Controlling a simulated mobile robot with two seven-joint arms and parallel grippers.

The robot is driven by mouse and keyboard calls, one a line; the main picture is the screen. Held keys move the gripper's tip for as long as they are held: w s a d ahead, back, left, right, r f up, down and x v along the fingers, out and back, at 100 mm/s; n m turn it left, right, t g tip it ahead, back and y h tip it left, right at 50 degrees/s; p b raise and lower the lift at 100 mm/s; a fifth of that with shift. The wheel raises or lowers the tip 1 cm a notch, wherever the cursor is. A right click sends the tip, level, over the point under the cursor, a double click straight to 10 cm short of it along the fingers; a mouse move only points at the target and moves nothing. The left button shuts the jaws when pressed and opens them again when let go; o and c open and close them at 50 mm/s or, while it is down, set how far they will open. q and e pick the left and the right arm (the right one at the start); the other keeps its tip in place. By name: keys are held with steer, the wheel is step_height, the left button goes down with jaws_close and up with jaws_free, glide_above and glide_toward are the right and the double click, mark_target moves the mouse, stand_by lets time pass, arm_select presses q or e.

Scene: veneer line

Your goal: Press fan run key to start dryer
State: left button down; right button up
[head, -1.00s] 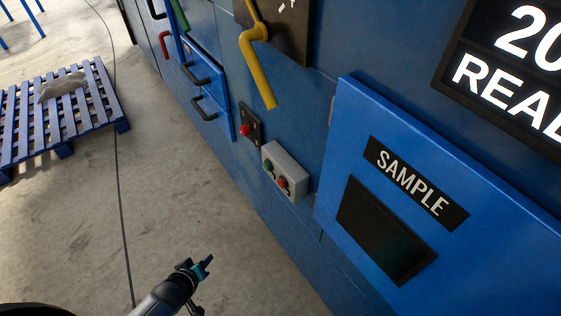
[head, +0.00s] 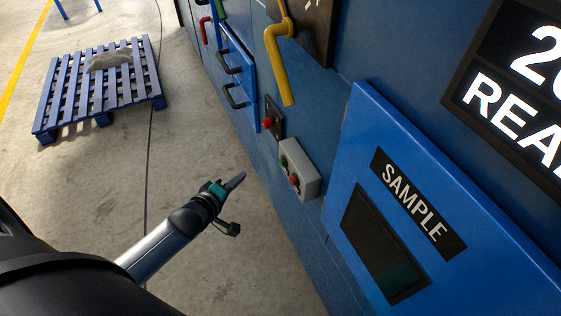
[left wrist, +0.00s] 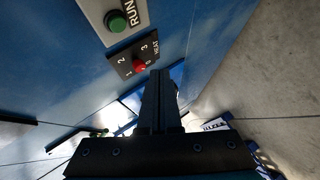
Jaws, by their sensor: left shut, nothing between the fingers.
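The grey key box (head: 300,170) is fixed to the blue dryer wall, with a green key (head: 284,160) and a red key (head: 294,181). In the left wrist view the green key (left wrist: 116,21) sits beside the word RUN, at the top left. My left gripper (head: 238,178) is shut and empty. It is to the left of the box in the head view, apart from it, pointing toward the wall. Its shut fingers (left wrist: 158,85) also show in the left wrist view, below the keys. My right gripper is not in view.
A red knob (head: 267,123) on a dark plate is beside the box; the left wrist view shows its plate marked HEAT. A yellow lever (head: 280,60) hangs above. The blue SAMPLE door (head: 350,150) is at right. A blue pallet (head: 100,95) lies on the open floor.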

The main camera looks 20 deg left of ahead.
mark_target(282, 161)
arm_select(q)
steer(key=w+d+b, duration=0.2)
steer(key=w+d, duration=0.3)
steer(key=w, duration=0.1)
steer(key=shift+w+d+b, duration=0.25)
steer(key=shift+d+b, duration=0.05)
stand_by(0.7)
steer(key=shift+w, duration=0.1)
stand_by(1.2)
steer(key=shift+w+d, duration=0.2)
steer(key=shift+d, duration=0.05)
steer(key=shift+w+d, duration=0.3)
stand_by(1.0)
steer(key=shift+s+a, duration=0.1)
steer(key=shift+s+a+p, duration=0.45)
steer(key=shift+s+p, duration=0.1)
steer(key=shift+p, duration=0.1)
